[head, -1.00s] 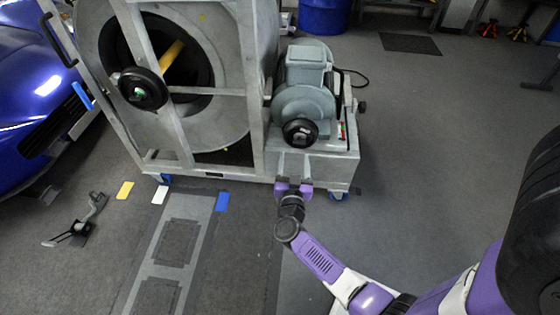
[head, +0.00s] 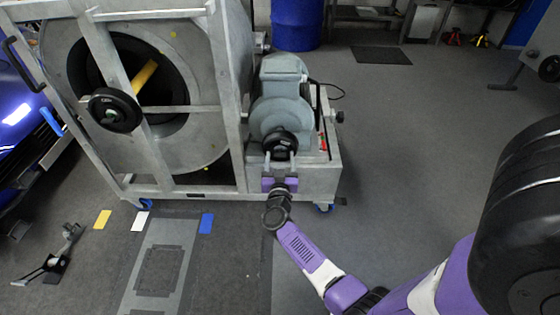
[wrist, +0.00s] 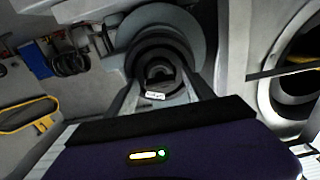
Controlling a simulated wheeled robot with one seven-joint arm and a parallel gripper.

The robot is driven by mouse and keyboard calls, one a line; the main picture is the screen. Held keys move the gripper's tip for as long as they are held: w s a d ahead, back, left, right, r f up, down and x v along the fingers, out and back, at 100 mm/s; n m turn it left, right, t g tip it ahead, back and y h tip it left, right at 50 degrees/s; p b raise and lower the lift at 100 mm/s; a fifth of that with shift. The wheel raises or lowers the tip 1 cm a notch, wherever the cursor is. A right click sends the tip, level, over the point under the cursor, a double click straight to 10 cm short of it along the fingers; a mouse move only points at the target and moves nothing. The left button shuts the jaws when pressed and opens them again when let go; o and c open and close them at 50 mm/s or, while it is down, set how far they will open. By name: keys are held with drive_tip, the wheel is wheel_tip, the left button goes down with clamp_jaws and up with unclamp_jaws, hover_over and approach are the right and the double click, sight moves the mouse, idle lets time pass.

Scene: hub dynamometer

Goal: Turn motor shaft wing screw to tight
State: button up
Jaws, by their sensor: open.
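The grey motor (head: 280,95) stands on the bench frame, and its black shaft end (head: 280,143) faces me. In the wrist view the shaft end shows as dark concentric rings (wrist: 158,50) with a small dark knob, likely the wing screw (wrist: 158,73), at the centre. A small white label (wrist: 155,95) shows just below the knob. My gripper (head: 281,160) is open just below and in front of the shaft end. In the wrist view its two fingers (wrist: 160,84) lie left and right of the knob, apart from it. I cannot tell the screw's turn position.
The large roller drum (head: 190,150) with its frame and black handwheel (head: 113,110) is left of the motor. A black lever handle (head: 318,120) stands close right of the motor. A blue car (head: 20,130) is at far left.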

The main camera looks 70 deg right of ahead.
clamp_jaws()
